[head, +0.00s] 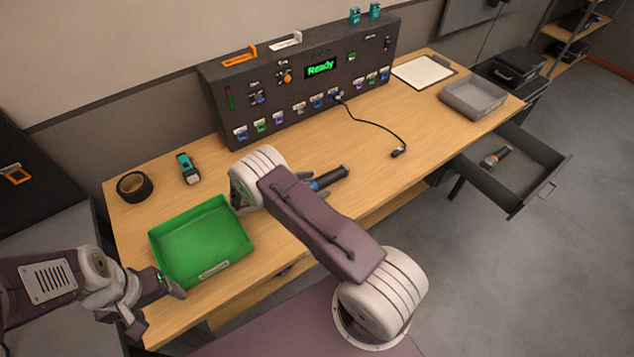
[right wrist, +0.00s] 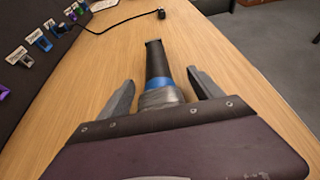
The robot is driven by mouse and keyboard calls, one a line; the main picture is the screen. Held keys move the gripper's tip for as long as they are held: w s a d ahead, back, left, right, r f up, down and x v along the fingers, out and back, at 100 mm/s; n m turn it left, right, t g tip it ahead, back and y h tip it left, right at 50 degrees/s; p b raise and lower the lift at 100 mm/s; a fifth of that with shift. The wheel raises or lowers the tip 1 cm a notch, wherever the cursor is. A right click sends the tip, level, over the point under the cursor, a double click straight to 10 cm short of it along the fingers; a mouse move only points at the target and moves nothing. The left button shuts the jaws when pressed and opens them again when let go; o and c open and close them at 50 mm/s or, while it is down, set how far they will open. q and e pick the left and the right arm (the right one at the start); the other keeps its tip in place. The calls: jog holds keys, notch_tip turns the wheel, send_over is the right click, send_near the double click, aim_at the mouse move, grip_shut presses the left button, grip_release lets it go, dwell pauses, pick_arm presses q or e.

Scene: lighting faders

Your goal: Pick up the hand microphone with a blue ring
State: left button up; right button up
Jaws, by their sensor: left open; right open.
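The hand microphone, with a black handle and a blue ring (right wrist: 158,84), lies on the table between the two fingers of my right gripper (right wrist: 163,95) in the right wrist view. Its grey head end is partly hidden by the gripper body. The fingers stand apart on either side and do not visibly touch it. In the head view the microphone (head: 330,177) shows just beyond my right arm, which hides part of it and the right gripper. My left gripper (head: 160,305) is open and empty at the lower left, by the green tray.
The green tray (head: 163,248) sits at the table's front left. A black tape roll (head: 123,190) and a teal-and-black device (head: 188,168) lie behind it. A control panel (head: 290,115) stands at the back, with a black cable (head: 375,122) on the table. An open drawer (head: 530,190) is at right.

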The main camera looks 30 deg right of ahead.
aim_at(314, 181)
jog(key=shift+d+f, duration=0.1)
jog(key=shift+d, duration=0.05)
grip_shut()
jog(key=shift+w+r, duration=0.1)
jog(key=shift+r, duration=0.5)
notch_tip(314, 181, up, 3)
jog(key=shift+r, duration=0.1)
jog(key=d+r+b, duration=0.1)
jog(key=d+r, duration=0.5)
jog(key=d, duration=0.5)
jog(key=shift+d+r, duration=0.3)
jog(key=shift+r, duration=0.05)
